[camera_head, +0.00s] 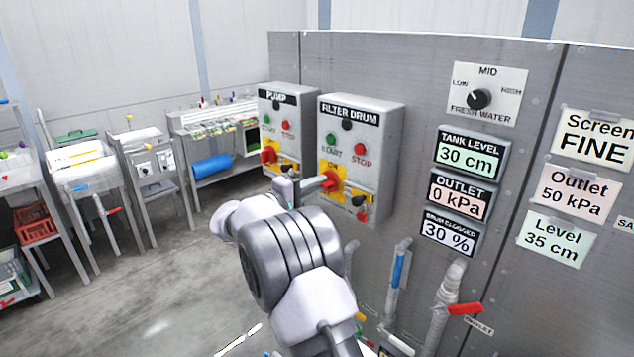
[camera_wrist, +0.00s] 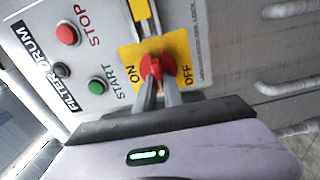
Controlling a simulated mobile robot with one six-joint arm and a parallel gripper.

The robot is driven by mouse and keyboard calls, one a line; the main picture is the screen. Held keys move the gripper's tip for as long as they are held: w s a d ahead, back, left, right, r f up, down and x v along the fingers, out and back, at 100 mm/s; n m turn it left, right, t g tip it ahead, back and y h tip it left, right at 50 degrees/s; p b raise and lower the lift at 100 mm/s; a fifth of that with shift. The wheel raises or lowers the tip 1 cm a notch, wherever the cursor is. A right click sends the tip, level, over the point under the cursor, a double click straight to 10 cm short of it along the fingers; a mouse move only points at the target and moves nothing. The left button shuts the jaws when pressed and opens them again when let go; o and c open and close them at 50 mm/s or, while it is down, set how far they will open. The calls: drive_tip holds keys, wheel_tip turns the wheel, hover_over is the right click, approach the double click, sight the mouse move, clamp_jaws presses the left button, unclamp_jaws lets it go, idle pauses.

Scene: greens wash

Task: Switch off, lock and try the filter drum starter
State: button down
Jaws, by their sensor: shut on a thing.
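The filter drum starter (camera_head: 376,112) is a grey box on the steel panel, with a green START button (camera_head: 331,139), a red STOP button (camera_head: 361,149) and a red rotary switch (camera_head: 330,181) on a yellow plate. In the wrist view the red switch handle (camera_wrist: 158,66) sits between the ON and OFF marks. My gripper (camera_wrist: 160,84) is shut on this handle, its two dark fingers on either side. The handle's exact angle is partly hidden by the fingers. A small red and dark item (camera_head: 361,208) hangs at the box's lower part; I cannot tell if it is a lock.
The similar PUMP starter (camera_head: 286,105) stands just left, close to my arm. Pipes with blue (camera_head: 398,268) and red (camera_head: 465,309) handles stand below.

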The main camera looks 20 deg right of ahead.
drive_tip(key=shift+n, duration=0.3)
idle(0.4)
drive_tip(key=c, duration=1.5)
unclamp_jaws()
drive_tip(key=p+v, duration=0.2)
drive_tip(key=v, duration=1.5)
drive_tip(key=shift+a+p, duration=0.2)
drive_tip(key=shift+p, duration=0.1)
